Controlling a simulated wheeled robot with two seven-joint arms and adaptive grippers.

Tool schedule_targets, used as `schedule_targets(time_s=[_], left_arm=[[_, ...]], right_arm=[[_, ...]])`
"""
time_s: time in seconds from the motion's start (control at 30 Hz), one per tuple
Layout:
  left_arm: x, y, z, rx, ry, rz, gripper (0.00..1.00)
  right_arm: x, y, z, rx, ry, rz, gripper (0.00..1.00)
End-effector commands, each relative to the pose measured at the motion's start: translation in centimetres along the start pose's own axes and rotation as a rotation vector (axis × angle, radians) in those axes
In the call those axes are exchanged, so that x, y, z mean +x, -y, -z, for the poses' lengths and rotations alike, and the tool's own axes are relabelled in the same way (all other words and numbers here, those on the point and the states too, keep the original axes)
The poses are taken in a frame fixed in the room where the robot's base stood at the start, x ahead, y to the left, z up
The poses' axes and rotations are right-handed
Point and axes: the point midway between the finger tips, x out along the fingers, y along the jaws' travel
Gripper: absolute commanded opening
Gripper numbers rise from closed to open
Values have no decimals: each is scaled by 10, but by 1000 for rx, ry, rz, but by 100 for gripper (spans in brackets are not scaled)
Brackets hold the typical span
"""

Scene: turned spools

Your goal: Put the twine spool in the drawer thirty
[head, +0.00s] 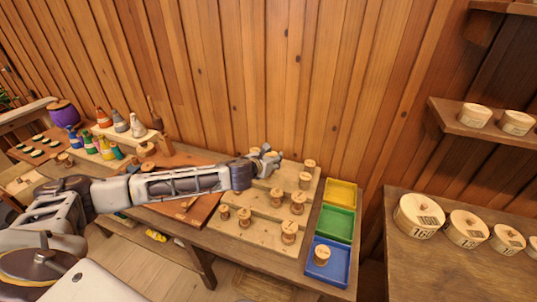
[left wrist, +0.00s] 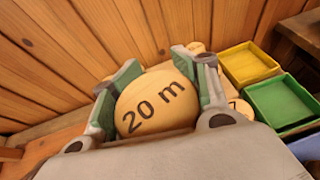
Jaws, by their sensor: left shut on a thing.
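My left gripper (head: 266,160) is shut on a round wooden spool (left wrist: 155,105). In the left wrist view the spool's pale end face reads "20 m" and sits between the two green-padded fingers. In the head view the gripper hides most of the held spool, above the back of the stepped wooden board (head: 262,228). Yellow (head: 340,194), green (head: 336,224) and blue (head: 341,257) trays stand to the right of the board. A spool (head: 321,254) lies in the blue tray. I cannot read "thirty" on any tray. My right gripper is not in view.
Several spools stand on the board, among them one at the front (head: 289,232) and one at the back right (head: 305,180). Round numbered boxes (head: 418,215) stand on the right-hand table. Bottles (head: 106,148) crowd the left. The yellow and green trays look empty.

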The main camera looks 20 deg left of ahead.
Motion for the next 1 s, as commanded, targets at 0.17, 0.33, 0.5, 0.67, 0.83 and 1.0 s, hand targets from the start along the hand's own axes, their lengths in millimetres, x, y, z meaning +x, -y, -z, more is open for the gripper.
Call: schedule_targets(time_s=[0.17,0.33,0.5,0.67,0.83,1.0], left_arm=[[-10,15,19,-7,-2,-11,17],[-19,24,38,-13,-4,-24,17],[-27,33,60,-17,-3,-36,17],[-34,39,83,-23,-4,-48,17],[-43,44,110,-27,-4,-60,17],[-52,49,138,-31,-3,-69,17]], right_arm=[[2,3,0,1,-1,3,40],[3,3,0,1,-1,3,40],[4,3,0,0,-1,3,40],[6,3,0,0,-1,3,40],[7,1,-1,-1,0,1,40],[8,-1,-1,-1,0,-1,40]])
